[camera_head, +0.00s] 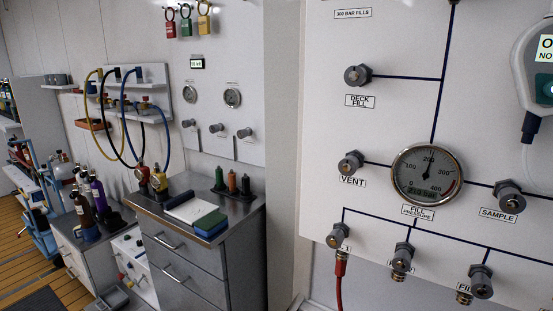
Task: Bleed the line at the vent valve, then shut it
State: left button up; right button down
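The vent valve (351,162) is a dark knob on the white fill panel (390,30), above the VENT label (352,181). A dark line runs from it to the round fill pressure gauge (427,174), which reads up to 400. Whether the vent valve is open or shut does not show. Neither of my grippers is in view, and nothing touches the panel knobs.
Other knobs are deck fill (357,76), sample (509,197) and several fill valves below, one with a red hose (340,275). A grey handheld device (541,70) hangs at the right. A metal cabinet (190,230) stands left of the panel.

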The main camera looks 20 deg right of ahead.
aim_at(348, 166)
jog(key=z, duration=0.95)
jog(key=l+u, duration=0.15)
jog(key=i+l+u, duration=0.15)
jog(key=l, duration=0.15)
